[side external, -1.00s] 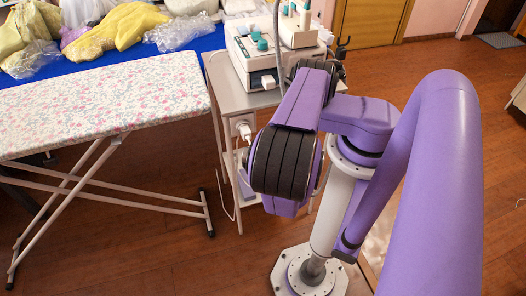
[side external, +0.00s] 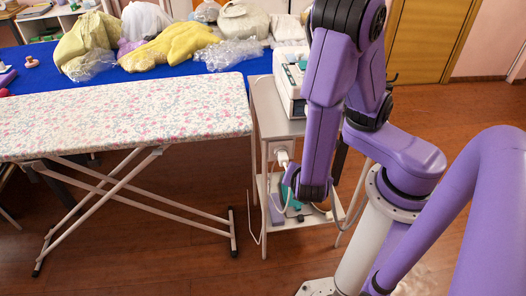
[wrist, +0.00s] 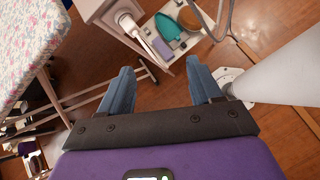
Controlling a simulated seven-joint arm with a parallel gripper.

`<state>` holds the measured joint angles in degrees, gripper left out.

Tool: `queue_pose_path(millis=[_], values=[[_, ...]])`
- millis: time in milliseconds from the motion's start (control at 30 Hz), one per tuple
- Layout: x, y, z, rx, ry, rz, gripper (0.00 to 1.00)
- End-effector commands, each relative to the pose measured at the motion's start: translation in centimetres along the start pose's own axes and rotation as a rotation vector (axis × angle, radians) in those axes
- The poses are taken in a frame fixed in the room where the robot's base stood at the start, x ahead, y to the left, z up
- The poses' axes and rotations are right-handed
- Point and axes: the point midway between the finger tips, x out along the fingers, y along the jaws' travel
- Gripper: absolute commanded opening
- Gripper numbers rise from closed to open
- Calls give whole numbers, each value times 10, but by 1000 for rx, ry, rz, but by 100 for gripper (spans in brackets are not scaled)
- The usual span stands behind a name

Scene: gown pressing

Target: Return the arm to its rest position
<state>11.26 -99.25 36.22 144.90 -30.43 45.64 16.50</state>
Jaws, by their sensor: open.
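My purple arm stands on a pale column in the side external view. Its outer part (side external: 328,100) hangs down in front of the small trolley, and its lower end is near the lower shelf in the picture. My gripper (wrist: 162,82) shows in the wrist view with two blue-grey fingers spread wide apart. Nothing is between the fingers; wooden floor shows behind them. In the side external view I cannot make out the fingers.
A floral ironing board (side external: 130,118) stands at left. A trolley (side external: 275,125) carries a white machine (side external: 289,88); its lower shelf (wrist: 188,44) holds a teal item (wrist: 168,27). Behind is a blue table (side external: 110,82) with clothes and plastic bags.

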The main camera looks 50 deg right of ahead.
Motion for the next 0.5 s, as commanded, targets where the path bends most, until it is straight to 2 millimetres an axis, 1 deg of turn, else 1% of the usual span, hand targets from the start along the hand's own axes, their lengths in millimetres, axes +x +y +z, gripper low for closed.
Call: queue_pose_path(millis=[33,267,500], values=[[-6,0,4,51,45,-35,64],[-32,-2,26,254,220,-187,64],[-63,-6,56,448,425,-332,64]])
